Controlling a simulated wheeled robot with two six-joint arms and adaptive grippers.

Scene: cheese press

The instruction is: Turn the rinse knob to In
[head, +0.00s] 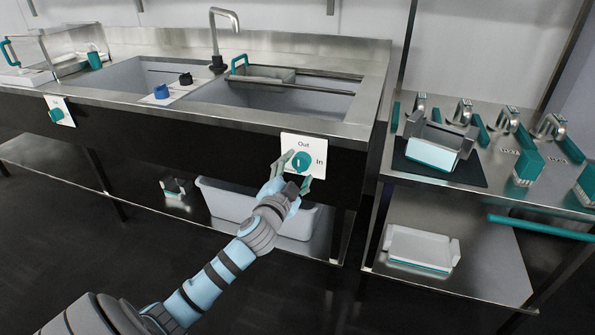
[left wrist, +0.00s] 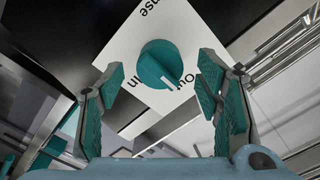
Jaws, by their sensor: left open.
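The rinse knob (head: 302,161) is a round teal knob on a white plate (head: 317,145) on the dark front of the sink unit. My left gripper (head: 295,172) is open just in front of the knob, partly covering the plate's lower part. In the left wrist view the knob (left wrist: 160,65) lies between the spread fingers, with visible gaps on both sides. My right gripper is out of view.
Another teal knob (head: 56,114) is on the sink front at the left. A steel side table (head: 455,196) with cheese moulds and presses stands at the right. A pale tub (head: 225,197) sits on the lower shelf behind my left arm. The floor in front is clear.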

